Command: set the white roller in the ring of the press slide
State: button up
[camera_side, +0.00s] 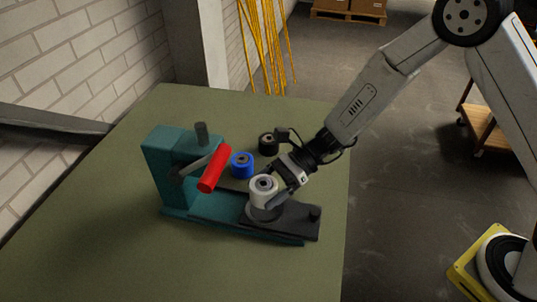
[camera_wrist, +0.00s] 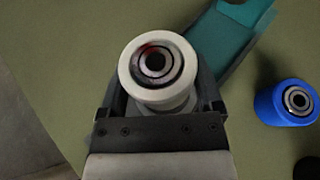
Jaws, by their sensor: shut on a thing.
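The white roller (camera_side: 264,187) stands upright between the fingers of my gripper (camera_side: 282,196), at the dark ring (camera_side: 262,213) on the press slide (camera_side: 293,219). In the wrist view the white roller (camera_wrist: 158,70) shows its dark bearing end, with the fingers of my gripper (camera_wrist: 160,92) shut on either side. The roller is over the ring or partly in it; I cannot tell whether it is seated. The slide is drawn out to the right of the teal press (camera_side: 174,165), whose red handle (camera_side: 213,169) points forward. The ring is mostly hidden in the wrist view.
A blue roller (camera_side: 242,164) and a black roller (camera_side: 268,144) stand on the green table (camera_side: 110,250) behind the slide. The blue one also shows in the wrist view (camera_wrist: 284,103). The table's front left is clear.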

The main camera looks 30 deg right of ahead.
jog(key=shift+f, duration=1.35)
jog(key=shift+f, duration=0.75)
dwell(2.5)
jog(key=o, duration=1.1)
jog(key=shift+d, duration=0.1)
jog(key=shift+v, duration=3.8)
